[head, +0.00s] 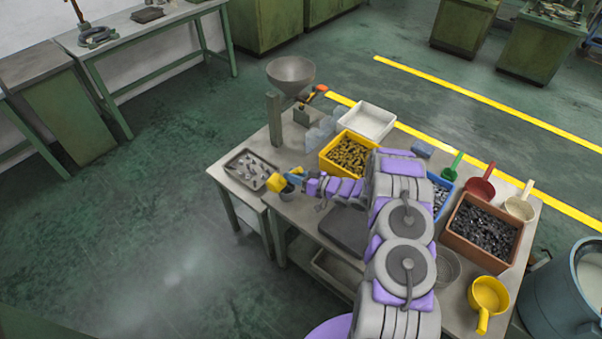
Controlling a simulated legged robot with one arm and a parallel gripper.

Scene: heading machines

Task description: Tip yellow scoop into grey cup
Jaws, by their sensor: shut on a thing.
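My gripper (292,181) is at the end of my purple and grey arm, over the left part of the work table. It is shut on a small yellow scoop (276,183), whose yellow end points left, near the right edge of a metal tray. A small grey cup (287,195) seems to be just below the gripper, mostly hidden by it. I cannot tell whether the scoop is level or tilted, or what is in it. Another, larger yellow scoop (488,297) lies at the table's right front.
The metal tray (250,172) holds small parts. A grey funnel on a stand (291,75), a yellow bin (349,153), a white tray (367,121) and a brown bin of dark parts (485,229) stand on the table. Green, red and cream scoops lie behind. Open floor is at left.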

